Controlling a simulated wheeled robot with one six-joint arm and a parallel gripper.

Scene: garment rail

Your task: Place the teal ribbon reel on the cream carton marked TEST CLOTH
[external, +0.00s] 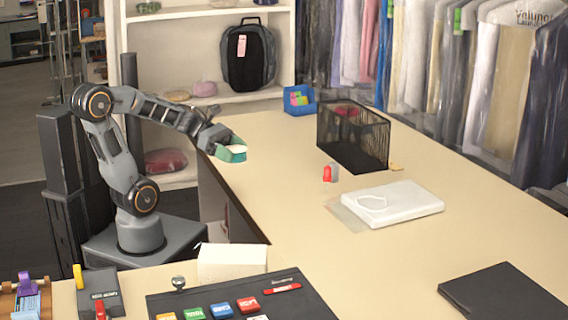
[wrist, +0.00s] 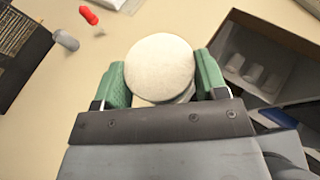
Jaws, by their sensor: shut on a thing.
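My gripper (wrist: 160,82) is shut on a round reel with a cream top face (wrist: 160,62), taken to be the teal ribbon reel. Green shows on both sides of it, and I cannot tell ribbon from finger pads there. In the external view the held reel (external: 233,152) shows teal and cream, above the counter's left edge and apart from the surface. A plain cream carton (external: 232,262) stands at the front left of the counter; no marking on it is legible from here. It is well below and nearer the camera than my gripper.
A black mesh basket (external: 353,135), a blue bin (external: 299,99), a small red item (external: 327,174) and a white flat package (external: 395,204) stand on the counter (external: 300,235). A dark mat with coloured tags (external: 240,300) lies beside the carton. The counter's middle is largely clear.

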